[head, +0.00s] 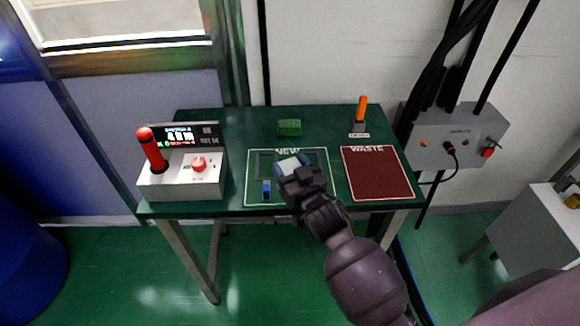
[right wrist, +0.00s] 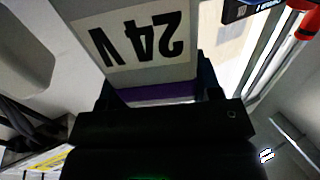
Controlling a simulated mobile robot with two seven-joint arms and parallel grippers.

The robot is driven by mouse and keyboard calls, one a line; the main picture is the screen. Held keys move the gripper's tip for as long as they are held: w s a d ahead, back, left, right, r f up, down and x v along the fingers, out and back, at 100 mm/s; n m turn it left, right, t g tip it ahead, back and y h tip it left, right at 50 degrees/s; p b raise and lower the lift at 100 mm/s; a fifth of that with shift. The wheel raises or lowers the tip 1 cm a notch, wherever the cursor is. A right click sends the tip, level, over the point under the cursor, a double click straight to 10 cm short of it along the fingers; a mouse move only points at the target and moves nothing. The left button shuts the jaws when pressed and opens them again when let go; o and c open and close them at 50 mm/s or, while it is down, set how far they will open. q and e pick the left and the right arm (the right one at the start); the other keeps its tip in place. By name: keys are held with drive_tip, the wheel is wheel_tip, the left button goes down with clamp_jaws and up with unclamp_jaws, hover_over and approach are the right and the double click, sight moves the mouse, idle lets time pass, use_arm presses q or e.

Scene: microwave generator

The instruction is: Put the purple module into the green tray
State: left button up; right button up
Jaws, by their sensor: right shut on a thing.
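My right gripper (head: 292,170) is shut on a pale module (head: 289,163). In the right wrist view this module (right wrist: 145,40) carries an upside-down "24V" label, and a purple band (right wrist: 157,92) shows between the fingers. The green tray (head: 318,193), marked "NEW", lies on the table below the gripper in the head view. The gripper and module overlap its middle. I cannot tell how high the module is above it. A small blue and black piece (head: 266,189) is at the tray's left front. My left gripper is not in view.
A red tray (head: 376,174) marked "WASTE" lies to the right. A control box (head: 182,180) with a red handle stands at the left. A green block (head: 289,127) and an orange-handled piece (head: 361,115) stand at the back. Free table lies between them.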

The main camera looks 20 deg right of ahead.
drive_tip(key=shift+f, duration=0.1)
drive_tip(key=o, duration=1.1)
drive_tip(key=shift+c, duration=0.2)
